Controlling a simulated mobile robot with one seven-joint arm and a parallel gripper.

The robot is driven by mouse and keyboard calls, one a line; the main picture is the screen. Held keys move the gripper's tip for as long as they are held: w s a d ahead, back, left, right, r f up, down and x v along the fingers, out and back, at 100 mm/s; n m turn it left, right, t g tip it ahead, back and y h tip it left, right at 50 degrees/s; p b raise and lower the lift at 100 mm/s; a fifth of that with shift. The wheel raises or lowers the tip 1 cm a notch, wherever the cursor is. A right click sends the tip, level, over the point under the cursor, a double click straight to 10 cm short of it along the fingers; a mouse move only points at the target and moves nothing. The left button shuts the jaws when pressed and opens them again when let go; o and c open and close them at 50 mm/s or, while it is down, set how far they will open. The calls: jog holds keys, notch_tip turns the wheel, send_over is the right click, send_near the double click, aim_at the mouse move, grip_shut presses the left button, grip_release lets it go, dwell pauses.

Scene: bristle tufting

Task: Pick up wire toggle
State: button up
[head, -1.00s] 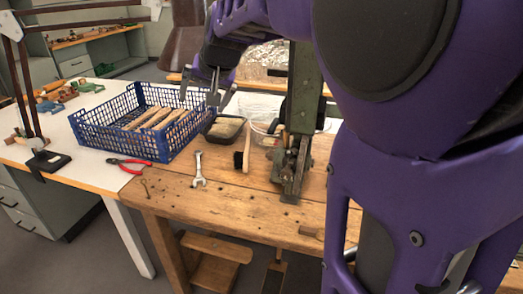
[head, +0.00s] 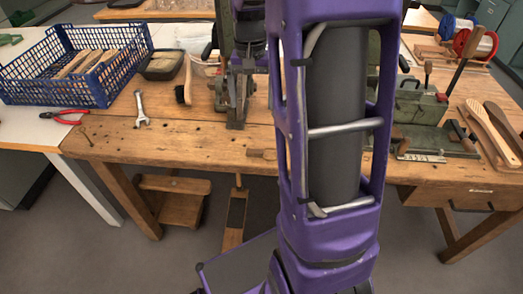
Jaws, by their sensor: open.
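I cannot tell for certain which thing is the wire toggle. A small, thin, dark T-shaped piece (head: 85,136) lies near the front left corner of the wooden bench (head: 185,140), below the red pliers. A small wooden piece (head: 261,153) lies at the bench's front edge, just left of my arm. My purple arm stands upright across the middle and hides part of the bench.
A blue crate (head: 82,97) with wooden pieces stands back left. Red-handled pliers (head: 62,116), a wrench (head: 142,109), a brush (head: 184,92) and a dark tray (head: 162,66) are nearby. A green vise-like tool (head: 420,112) and wooden brush backs (head: 490,132) are at right.

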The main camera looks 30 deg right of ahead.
jog(key=b, duration=0.2)
send_over(255, 151)
jog(key=f, duration=1.2)
jog(key=shift+w+f, duration=0.1)
jog(key=shift+w, duration=0.15)
jog(key=f, duration=0.1)
jog(key=f+b, duration=0.1)
jog(key=f, duration=0.3)
jog(key=shift+s+f, duration=0.1)
jog(key=shift+s, duration=0.15)
jog(key=c, duration=1.4)
